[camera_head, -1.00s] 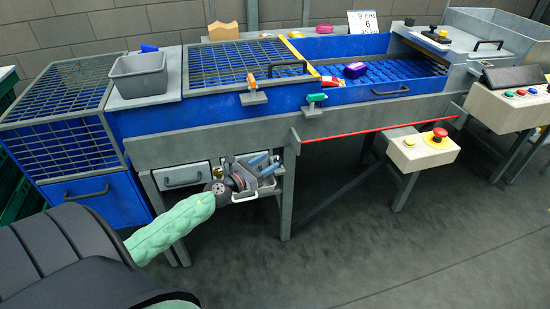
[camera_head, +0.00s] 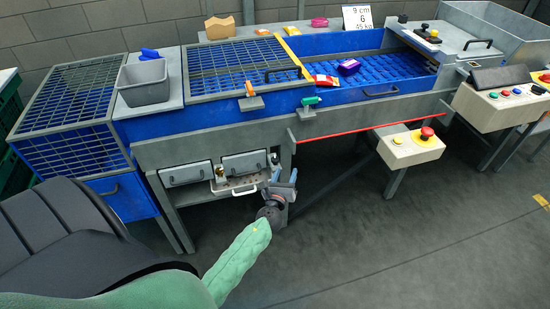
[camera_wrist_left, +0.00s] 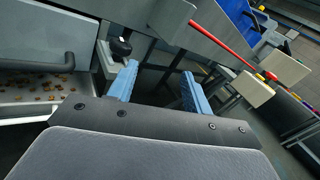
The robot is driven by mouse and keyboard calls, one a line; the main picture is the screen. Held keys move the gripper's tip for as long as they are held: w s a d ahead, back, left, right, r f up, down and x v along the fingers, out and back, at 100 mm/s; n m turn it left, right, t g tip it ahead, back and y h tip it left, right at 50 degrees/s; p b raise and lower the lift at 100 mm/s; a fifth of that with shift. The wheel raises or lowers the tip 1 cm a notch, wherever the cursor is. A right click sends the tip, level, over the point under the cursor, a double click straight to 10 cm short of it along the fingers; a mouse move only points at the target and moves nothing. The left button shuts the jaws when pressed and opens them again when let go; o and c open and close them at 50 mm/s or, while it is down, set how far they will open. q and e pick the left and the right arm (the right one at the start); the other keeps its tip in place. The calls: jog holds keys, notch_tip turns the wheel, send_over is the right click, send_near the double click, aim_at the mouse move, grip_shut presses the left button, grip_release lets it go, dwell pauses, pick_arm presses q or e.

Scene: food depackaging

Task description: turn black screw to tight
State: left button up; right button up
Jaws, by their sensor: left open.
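The black screw (camera_wrist_left: 121,47) shows in the left wrist view as a dark round knob on a grey bracket at the machine's frame. My left gripper (camera_wrist_left: 160,72) is open and empty, with two blue fingers spread apart. The screw is just beyond the left finger's tip in that picture and not between the fingers. In the head view my left gripper (camera_head: 284,177) is in front of the machine's leg, right of the drawers. The screw is too small to make out surely there. My right gripper is not in view.
A pulled-out tray (camera_head: 236,190) with a handle is left of my gripper; in the wrist view the tray (camera_wrist_left: 40,100) holds brown bits. Drawers (camera_head: 186,174) are further left. A red bar (camera_head: 370,128) and emergency-stop box (camera_head: 410,147) are right. The floor in front is clear.

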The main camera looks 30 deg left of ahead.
aim_at(275, 163)
pick_arm(q)
jog(key=a+y, duration=0.1)
jog(key=a+g+y, duration=0.1)
jog(key=a, duration=0.1)
jog(key=a+f+y, duration=0.1)
jog(key=shift+s+a+m+g+y, duration=0.2)
jog(key=shift+s+m+g+y, duration=0.1)
jog(key=shift+s+m+g, duration=0.1)
jog(key=shift+p+x, duration=0.65)
jog(key=shift+x, duration=2.8)
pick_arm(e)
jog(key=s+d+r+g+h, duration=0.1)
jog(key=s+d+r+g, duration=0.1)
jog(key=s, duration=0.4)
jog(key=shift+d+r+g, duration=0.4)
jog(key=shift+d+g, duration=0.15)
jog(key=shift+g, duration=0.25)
pick_arm(q)
jog(key=shift+f, duration=0.15)
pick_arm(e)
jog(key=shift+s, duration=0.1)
pick_arm(q)
jog(key=c, duration=1)
jog(key=shift+o, duration=0.3)
